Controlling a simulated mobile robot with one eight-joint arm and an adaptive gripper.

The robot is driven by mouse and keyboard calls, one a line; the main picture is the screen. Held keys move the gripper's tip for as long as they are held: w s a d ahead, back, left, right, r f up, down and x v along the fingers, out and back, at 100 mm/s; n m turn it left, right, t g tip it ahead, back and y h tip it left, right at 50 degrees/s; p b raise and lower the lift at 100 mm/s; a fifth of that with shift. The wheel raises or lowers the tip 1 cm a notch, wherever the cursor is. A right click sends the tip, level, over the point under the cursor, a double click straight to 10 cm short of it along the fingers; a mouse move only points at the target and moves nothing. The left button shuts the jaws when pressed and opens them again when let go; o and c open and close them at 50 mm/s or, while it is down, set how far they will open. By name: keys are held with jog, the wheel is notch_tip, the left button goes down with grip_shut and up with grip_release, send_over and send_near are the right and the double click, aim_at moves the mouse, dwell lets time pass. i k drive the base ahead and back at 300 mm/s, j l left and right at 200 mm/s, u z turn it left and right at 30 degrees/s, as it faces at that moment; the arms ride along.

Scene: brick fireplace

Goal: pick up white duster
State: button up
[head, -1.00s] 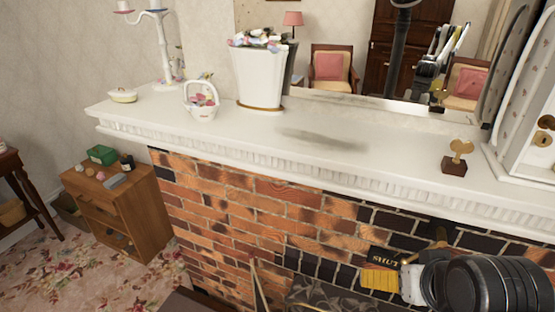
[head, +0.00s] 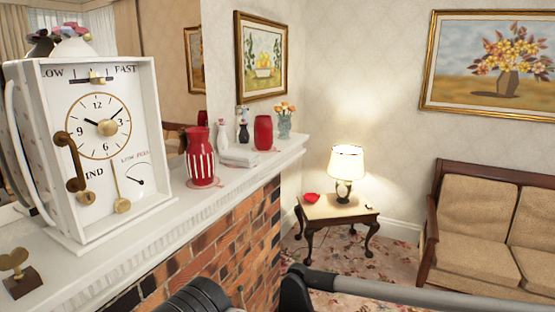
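A folded white cloth (head: 240,156), which looks like the white duster, lies flat on the white mantel shelf. It sits between a red-and-white striped jug (head: 200,158) and a red vase (head: 263,132), in front of small vases. My gripper's fingers are out of the head view, so what they hold is hidden. Only dark and grey parts of my arm show along the bottom edge, below the mantel and apart from the cloth.
A large white clock box (head: 110,190) and a brass key on a block (head: 20,275) stand on the mantel (head: 150,225) at left. A flower vase (head: 284,122) stands near its far end. A lamp table (head: 335,208) and a sofa (head: 490,220) are at right, with carpet between.

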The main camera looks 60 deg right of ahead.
aim_at(234, 157)
jog(key=z, duration=1.35)
